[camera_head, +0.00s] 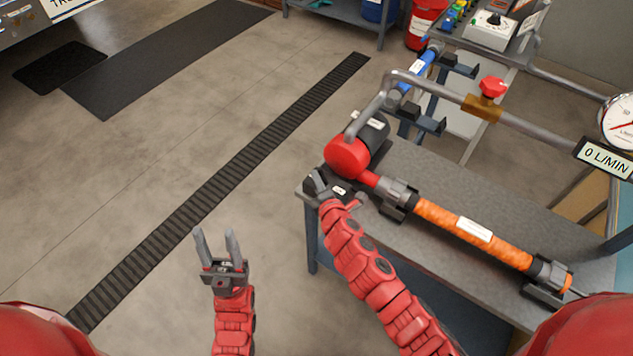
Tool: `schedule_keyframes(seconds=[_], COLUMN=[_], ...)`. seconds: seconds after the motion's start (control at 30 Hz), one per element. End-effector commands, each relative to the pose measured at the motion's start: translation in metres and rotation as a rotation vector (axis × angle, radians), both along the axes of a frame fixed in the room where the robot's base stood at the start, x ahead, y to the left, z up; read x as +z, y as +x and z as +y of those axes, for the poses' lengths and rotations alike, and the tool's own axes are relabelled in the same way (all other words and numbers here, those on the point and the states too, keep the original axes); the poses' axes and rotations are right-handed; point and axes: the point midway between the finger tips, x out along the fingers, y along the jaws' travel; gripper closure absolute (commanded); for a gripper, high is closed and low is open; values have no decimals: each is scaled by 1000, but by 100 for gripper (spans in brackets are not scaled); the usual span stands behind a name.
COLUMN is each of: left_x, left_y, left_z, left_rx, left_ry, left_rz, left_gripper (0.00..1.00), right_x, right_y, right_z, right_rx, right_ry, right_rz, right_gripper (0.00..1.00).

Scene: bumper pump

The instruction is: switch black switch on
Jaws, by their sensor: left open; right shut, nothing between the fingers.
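My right gripper (319,182) is shut with nothing in it, at the left front corner of the grey bench, over or against a small dark box (345,189) with a white label. The box sits in front of the red and black pump (349,156). My gripper partly covers it, so I cannot make out a switch or its position there, nor whether they touch. A white control box (490,32) with a black knob stands at the upper right; the knob's setting is too small to read. My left gripper (216,236) is open and empty over the floor, left of the bench.
The bench (440,165) carries an orange hose (475,235) in dark clamps. A grey pipe with a red valve (492,88) runs above it to a gauge (622,120); its display reads 0 L/MIN.

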Motion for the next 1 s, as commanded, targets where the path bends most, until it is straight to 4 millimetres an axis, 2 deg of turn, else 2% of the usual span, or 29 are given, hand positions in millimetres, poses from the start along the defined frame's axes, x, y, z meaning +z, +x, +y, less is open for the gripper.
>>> schedule_keyframes(seconds=[0.03, 0.47, 0.67, 1.0], left_x=[-7, -44, -83, -148], left_y=[0, 0, 0, 0], left_z=[0, 0, 0, 0], left_rx=[0, 0, 0, 0], left_ry=[0, 0, 0, 0], left_rz=[0, 0, 0, 0], left_gripper=[52, 52, 52, 52], right_x=[-4, -5, -12, -10], right_y=[0, -3, -6, -11], right_z=[-1, -5, -10, -17], right_rx=[-1, 0, -4, -4], right_ry=[7, 88, 164, 316], right_rz=[-6, -66, -120, -230], right_gripper=[100, 100, 100, 100])
